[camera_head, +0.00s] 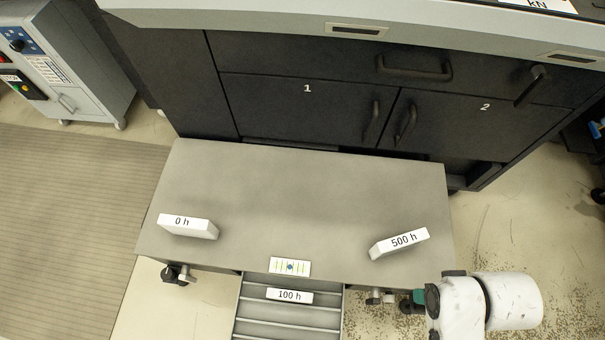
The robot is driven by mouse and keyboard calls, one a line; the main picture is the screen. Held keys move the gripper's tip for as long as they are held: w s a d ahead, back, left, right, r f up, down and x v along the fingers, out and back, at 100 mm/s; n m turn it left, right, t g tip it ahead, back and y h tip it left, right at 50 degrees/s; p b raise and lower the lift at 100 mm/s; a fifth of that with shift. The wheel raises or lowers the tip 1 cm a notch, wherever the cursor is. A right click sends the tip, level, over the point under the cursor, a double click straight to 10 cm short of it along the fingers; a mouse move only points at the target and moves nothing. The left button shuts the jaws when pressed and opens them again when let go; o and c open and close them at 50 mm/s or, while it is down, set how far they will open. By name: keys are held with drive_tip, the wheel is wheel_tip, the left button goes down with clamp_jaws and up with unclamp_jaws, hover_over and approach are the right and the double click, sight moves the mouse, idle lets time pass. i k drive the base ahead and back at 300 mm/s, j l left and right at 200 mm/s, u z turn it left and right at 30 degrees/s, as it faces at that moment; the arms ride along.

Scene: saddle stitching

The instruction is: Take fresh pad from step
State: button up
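A grey step (310,195) with a flat top stands in front of a dark cabinet. A white block labelled "0 h" (187,227) lies near the left front of its top. A white block labelled "500 h" (400,243) lies tilted in the picture near the right front. A white piece labelled "100 h" (290,296) is in front of the step's front edge, over a ribbed lower part. No piece is marked as fresh. A white arm link, likely mine, shows at the lower right; I cannot make out my gripper's fingers.
The dark cabinet (300,110) with doors 1 and 2 stands behind the step. A small white plate with a blue dot (290,266) lies at the step's front edge. A grey control box (65,65) stands at the upper left. The middle of the step top is clear.

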sight(180, 226)
drive_tip(key=u, duration=1.2)
